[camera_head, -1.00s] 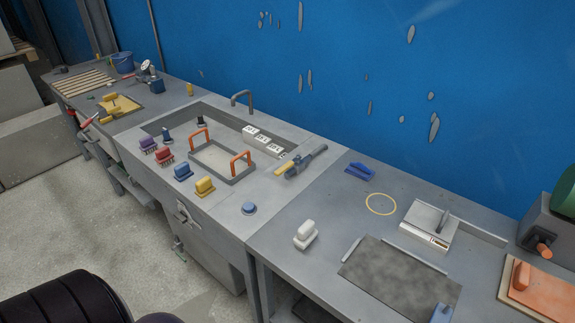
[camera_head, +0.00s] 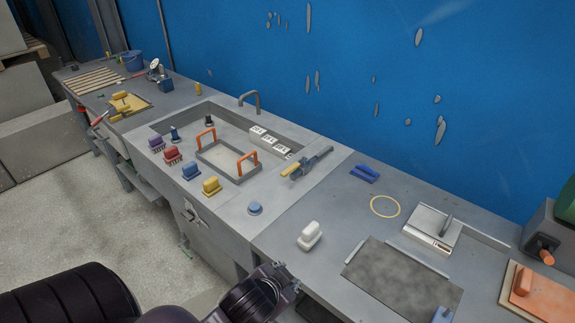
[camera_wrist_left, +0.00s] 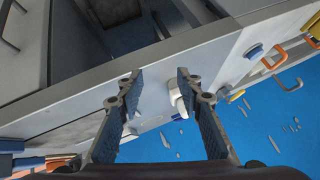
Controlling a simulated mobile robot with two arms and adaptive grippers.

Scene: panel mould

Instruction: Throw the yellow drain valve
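I cannot make out a yellow drain valve for sure in either view. On the front of the sink unit (camera_head: 232,222) there is a small grey metal fitting (camera_head: 192,215), too small to read, with a thin green part (camera_head: 184,242) below it. My left gripper (camera_head: 288,281) is at the bottom centre of the head view, by the front edge of the bench. In the left wrist view my left gripper (camera_wrist_left: 158,82) has its two fingers apart, with nothing held. A white-handled block (camera_wrist_left: 178,101) shows beyond and between them. My right gripper is in neither view.
The white block (camera_head: 310,236) stands on the bench near a blue knob (camera_head: 255,208). An orange-handled frame (camera_head: 228,160) sits in the sink. Floor at left is clear.

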